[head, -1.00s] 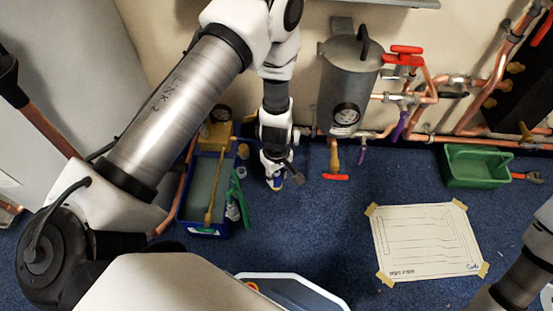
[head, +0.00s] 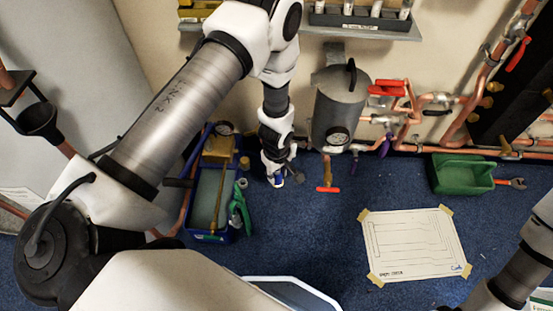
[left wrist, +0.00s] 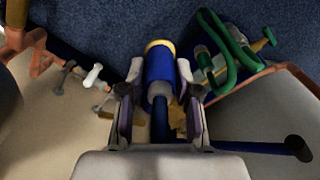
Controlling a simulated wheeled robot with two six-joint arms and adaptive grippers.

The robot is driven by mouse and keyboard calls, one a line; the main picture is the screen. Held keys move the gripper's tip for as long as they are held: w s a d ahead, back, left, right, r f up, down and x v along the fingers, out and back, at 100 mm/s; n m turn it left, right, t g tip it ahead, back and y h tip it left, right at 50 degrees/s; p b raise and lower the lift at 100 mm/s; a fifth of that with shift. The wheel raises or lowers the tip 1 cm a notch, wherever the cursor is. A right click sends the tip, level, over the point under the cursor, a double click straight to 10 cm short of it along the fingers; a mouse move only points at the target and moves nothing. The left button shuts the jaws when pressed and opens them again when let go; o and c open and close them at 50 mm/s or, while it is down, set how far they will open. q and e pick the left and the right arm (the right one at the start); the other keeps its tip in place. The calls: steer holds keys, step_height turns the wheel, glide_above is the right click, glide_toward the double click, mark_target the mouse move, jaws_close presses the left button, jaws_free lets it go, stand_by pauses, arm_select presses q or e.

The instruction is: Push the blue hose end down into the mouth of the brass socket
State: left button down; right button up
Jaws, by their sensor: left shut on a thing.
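My left gripper (head: 277,176) is low near the blue floor, left of the grey canister. In the left wrist view, its two fingers (left wrist: 158,98) are shut on the blue hose end (left wrist: 160,66), one on each side. No separate socket mouth can be made out. My right gripper is out of view.
A blue tray (head: 181,230) with tools stands just left of the left gripper. The grey canister (head: 340,108) and copper pipes (head: 470,105) line the wall to the right.

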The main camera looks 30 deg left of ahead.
arm_select(q)
steer(key=r+p, duration=0.1)
steer(key=s+r+p, duration=0.1)
steer(key=r, duration=0.1)
steer(key=shift+r, duration=0.2)
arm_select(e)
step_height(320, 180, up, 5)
arm_select(q)
steer(key=shift+s+f, duration=0.1)
steer(key=shift+a+f, duration=0.15)
steer(key=w+a+f+b, duration=0.2)
steer(key=w+a+b, duration=0.7)
steer(key=w, duration=0.1)
steer(key=w+a+f+b, duration=0.2)
steer(key=w+a+b, duration=0.7)
steer(key=w, duration=0.2)
steer(key=shift+a, duration=0.15)
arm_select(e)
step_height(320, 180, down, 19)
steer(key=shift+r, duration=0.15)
arm_select(q)
steer(key=shift+w, duration=0.1)
steer(key=shift+f, duration=0.1)
